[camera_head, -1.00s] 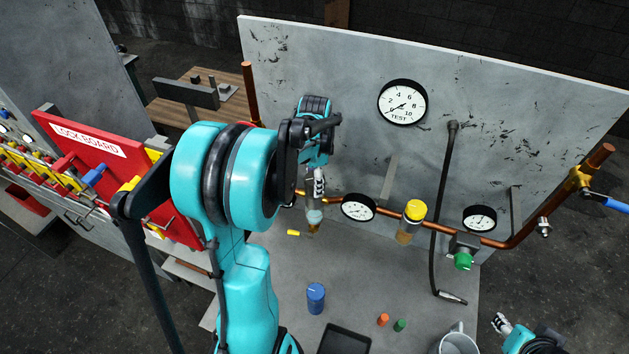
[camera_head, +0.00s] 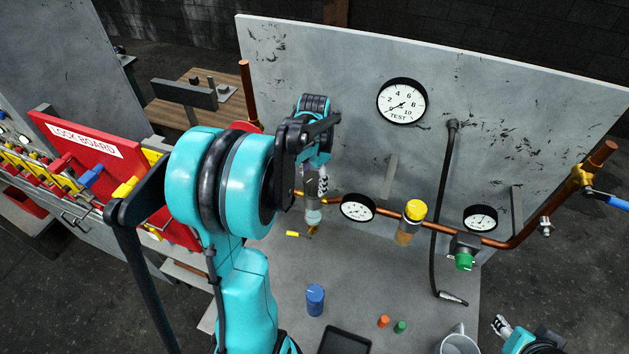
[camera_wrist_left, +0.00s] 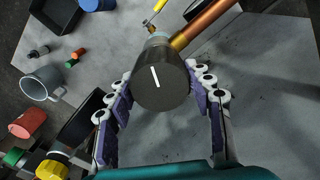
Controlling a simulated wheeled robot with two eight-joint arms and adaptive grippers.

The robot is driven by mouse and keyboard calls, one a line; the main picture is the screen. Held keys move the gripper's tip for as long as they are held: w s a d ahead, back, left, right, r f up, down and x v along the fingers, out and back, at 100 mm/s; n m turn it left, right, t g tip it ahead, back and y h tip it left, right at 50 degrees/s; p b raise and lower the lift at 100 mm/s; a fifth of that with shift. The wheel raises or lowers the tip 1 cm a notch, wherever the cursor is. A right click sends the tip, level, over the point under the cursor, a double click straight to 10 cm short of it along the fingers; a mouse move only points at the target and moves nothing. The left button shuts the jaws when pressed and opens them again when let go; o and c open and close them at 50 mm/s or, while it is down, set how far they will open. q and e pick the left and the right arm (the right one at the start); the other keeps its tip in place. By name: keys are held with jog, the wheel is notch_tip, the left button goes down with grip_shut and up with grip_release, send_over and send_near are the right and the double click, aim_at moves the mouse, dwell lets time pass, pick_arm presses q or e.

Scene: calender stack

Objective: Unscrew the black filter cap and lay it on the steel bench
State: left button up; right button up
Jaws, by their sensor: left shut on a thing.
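The black filter cap (camera_wrist_left: 160,80), round with a white line on its top, shows in the left wrist view. My left gripper (camera_wrist_left: 163,90) has its fingers on both sides of the cap and is shut on it. In the head view my left gripper (camera_head: 321,182) is over the filter body (camera_head: 313,214) at the left end of the copper pipe, and the cap is mostly hidden there. I cannot tell whether the cap is clear of the body. The steel bench (camera_head: 370,270) lies below. My right gripper (camera_head: 502,326) is at the lower right, away from the filter; its opening is unclear.
On the bench are a blue cylinder (camera_head: 315,299), a black tray (camera_head: 345,342), an orange piece (camera_head: 383,321), a green piece (camera_head: 400,326) and a grey mug (camera_head: 458,342). A gauge (camera_head: 357,207) and a yellow-topped filter (camera_head: 414,221) stand right along the pipe. Mid-bench is clear.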

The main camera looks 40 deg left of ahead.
pick_arm(q)
jog(key=shift+s+n, duration=0.1)
jog(key=shift+n, duration=0.5)
jog(key=shift+n+b, duration=0.3)
jog(key=shift+n, duration=0.8)
jog(key=shift+f+n, duration=0.1)
jog(key=shift+n, duration=1)
jog(key=shift+n+b, duration=0.35)
jog(key=shift+n, duration=0.75)
